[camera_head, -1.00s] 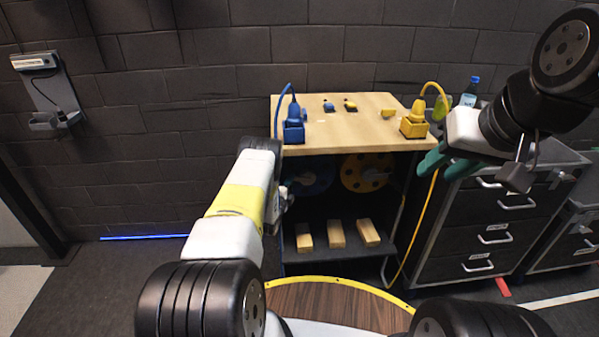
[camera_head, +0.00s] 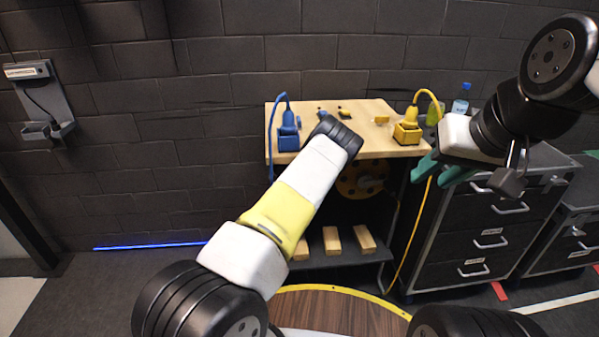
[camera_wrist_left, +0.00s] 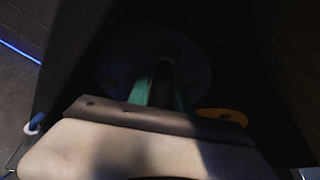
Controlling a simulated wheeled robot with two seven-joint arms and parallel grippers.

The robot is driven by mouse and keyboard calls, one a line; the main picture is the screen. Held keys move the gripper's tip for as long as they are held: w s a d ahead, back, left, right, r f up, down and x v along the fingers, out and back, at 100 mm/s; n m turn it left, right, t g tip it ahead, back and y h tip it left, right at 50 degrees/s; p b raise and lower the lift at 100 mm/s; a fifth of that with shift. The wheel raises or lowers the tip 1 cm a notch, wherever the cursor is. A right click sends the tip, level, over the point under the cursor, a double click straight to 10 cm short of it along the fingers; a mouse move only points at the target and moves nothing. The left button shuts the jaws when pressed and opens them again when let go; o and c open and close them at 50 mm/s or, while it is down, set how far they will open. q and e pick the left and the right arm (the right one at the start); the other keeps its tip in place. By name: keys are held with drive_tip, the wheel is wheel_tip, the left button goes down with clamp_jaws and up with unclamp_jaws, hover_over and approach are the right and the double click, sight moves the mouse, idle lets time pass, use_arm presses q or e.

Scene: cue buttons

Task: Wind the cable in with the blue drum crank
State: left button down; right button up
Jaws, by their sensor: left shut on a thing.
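The blue drum (camera_wrist_left: 120,68) shows dark in the left wrist view, under the bench; in the head view my left arm hides it. My left gripper (camera_wrist_left: 165,92) has its green fingers in front of the drum, shut on a dark part, apparently the drum's crank handle; the exact grip is in shadow. The blue cable (camera_head: 271,140) arcs from a blue plug in a blue socket box (camera_head: 289,143) and hangs down the bench's left front edge. My right gripper (camera_head: 441,170) is empty, its green fingers apart, right of the bench.
A yellow drum (camera_head: 350,186) sits under the bench; its edge also shows in the wrist view (camera_wrist_left: 222,115). The yellow socket box (camera_head: 407,134) stands on the bench top (camera_head: 366,133). Several wooden blocks (camera_head: 332,239) lie on the lower shelf. Drawer cabinets (camera_head: 480,225) stand close on the right.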

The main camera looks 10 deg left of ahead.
use_arm(q)
drive_tip(key=d+m, duration=0.1)
drive_tip(key=w+d+r+m, duration=0.1)
drive_tip(key=d+y, duration=0.1)
drive_tip(key=d, duration=0.1)
drive_tip(key=shift+w+r+m+g, duration=0.15)
drive_tip(key=shift+m+g, duration=0.25)
drive_tip(key=shift+d, duration=0.2)
drive_tip(key=shift+d+f, duration=0.2)
idle(0.5)
drive_tip(key=c, duration=1.2)
unclamp_jaws()
drive_tip(key=shift+d, duration=0.1)
drive_tip(key=shift+a, duration=0.5)
